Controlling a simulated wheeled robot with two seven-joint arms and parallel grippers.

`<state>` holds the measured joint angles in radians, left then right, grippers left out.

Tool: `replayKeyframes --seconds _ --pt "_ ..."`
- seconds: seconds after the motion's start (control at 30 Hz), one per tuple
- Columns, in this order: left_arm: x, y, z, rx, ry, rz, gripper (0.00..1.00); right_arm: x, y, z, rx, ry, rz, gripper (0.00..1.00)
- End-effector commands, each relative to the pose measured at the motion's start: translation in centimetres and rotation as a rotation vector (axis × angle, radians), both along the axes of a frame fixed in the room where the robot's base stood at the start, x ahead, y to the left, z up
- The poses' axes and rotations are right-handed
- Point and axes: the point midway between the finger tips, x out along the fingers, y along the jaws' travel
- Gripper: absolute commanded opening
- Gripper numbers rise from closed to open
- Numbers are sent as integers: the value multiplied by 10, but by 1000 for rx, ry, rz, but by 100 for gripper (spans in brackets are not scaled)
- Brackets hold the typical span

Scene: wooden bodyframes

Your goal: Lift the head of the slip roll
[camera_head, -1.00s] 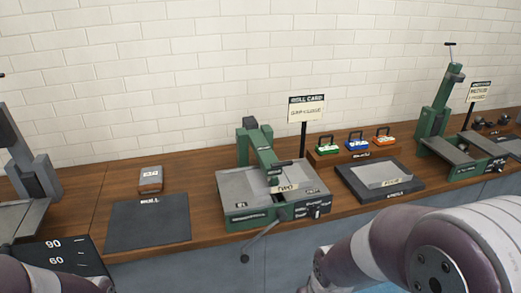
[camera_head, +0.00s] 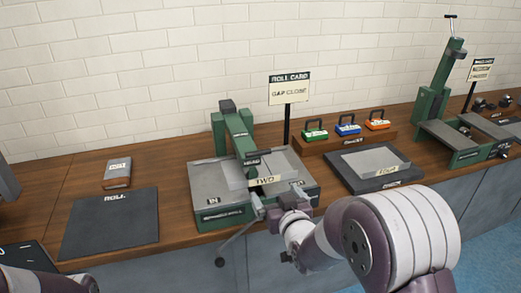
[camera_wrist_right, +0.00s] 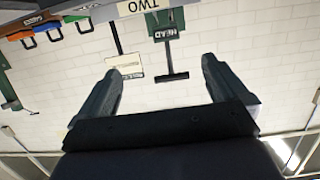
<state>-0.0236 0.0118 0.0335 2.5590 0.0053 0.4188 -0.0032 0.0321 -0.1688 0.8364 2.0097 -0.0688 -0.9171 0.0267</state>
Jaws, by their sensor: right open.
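The slip roll is a green and grey machine (camera_head: 225,215) on the bench. Its green head (camera_head: 240,138) slopes down toward the front over the grey bed, and a "TWO" label lies by its front end. In the right wrist view, the head's "HEAD" label (camera_wrist_right: 168,33) and a dark T-shaped handle (camera_wrist_right: 172,60) appear upside down. My right gripper (camera_head: 278,198) is at the machine's front right, below the head's end. In the right wrist view, it (camera_wrist_right: 160,68) is open and empty, with the handle showing between its fingers. My left gripper is out of view.
A "GAP CLOSE" roll card (camera_head: 289,95) stands behind the machine. A dark mat (camera_head: 110,225) and a small grey block (camera_head: 117,172) lie left. Coloured padlock-like pieces (camera_head: 347,127), a black tray (camera_head: 400,180) and another green machine (camera_head: 432,105) stand right.

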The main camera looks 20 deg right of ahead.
Motion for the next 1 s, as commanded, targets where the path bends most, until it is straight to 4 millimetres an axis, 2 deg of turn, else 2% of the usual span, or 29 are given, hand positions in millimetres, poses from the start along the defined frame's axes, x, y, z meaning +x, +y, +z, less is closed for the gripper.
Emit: replayKeyframes --seconds 0.03,0.1,0.2,0.27,0.5,0.6,0.8,1.0 --pt "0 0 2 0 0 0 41 5 1 19 3 -82 5 100" --pt "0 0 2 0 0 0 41 8 2 36 8 -161 8 100" --pt "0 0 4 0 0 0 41 16 3 44 11 -195 10 100" --pt "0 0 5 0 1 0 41 27 3 44 11 -194 10 100" --pt "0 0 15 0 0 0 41 89 5 43 11 -192 10 100" --pt "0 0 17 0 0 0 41 109 6 42 11 -192 10 100" --pt "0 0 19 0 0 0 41 130 6 41 11 -191 9 100" --pt "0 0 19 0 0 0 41 134 6 41 11 -191 9 100"
